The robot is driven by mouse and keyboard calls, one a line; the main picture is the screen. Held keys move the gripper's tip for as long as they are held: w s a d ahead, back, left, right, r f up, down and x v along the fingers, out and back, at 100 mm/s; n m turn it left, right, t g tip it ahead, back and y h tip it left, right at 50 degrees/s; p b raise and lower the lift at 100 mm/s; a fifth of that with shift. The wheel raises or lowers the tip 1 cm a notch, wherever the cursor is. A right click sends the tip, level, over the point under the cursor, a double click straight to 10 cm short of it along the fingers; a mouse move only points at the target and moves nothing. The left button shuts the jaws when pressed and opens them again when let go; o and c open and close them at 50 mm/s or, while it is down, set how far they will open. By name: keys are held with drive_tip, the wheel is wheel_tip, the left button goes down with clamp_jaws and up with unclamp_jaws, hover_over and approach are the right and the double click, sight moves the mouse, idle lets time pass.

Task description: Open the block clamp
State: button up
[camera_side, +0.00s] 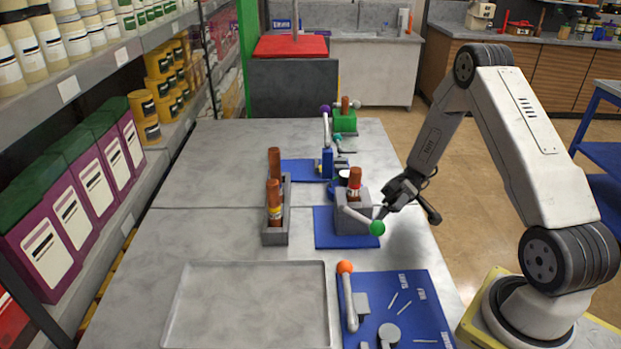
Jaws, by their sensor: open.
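A grey block clamp (356,218) stands on a small blue mat (326,239) in the middle of the table. An upright brown cylinder (355,178) with a red and white band sits in its top. A pale lever slants down to the right across the clamp's front and ends in a green ball (377,228). My gripper (382,211) is open and empty, just above and to the right of the green ball. I cannot tell whether a fingertip touches the lever. The clamp's inner faces are hidden.
A grey rack (275,237) with two brown cylinders stands left of the clamp. An empty grey tray (250,264) lies at front left. A blue mat (420,300) with an orange-ball lever (345,267) is at front right. More fixtures (343,122) stand behind.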

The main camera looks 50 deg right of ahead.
drive_tip(key=shift+d+r, duration=0.15)
drive_tip(key=c, duration=0.9)
drive_tip(key=shift+d+r+n, duration=0.15)
drive_tip(key=shift+n, duration=0.15)
clamp_jaws()
wheel_tip(320, 180, up, 10)
drive_tip(key=n+h, duration=0.9)
drive_tip(key=h, duration=0.3)
hover_over(374, 228)
drive_tip(key=shift+t, duration=0.3)
drive_tip(key=shift+s+a+r+n+t+h, duration=0.15)
drive_tip(key=shift+a+r+n+t+h, duration=0.3)
drive_tip(key=shift+r+t, duration=0.1)
drive_tip(key=shift+s+a+r+n+t+h, duration=0.15)
drive_tip(key=shift+a+r+n+t+h, duration=0.2)
drive_tip(key=shift+r+t+h, duration=0.15)
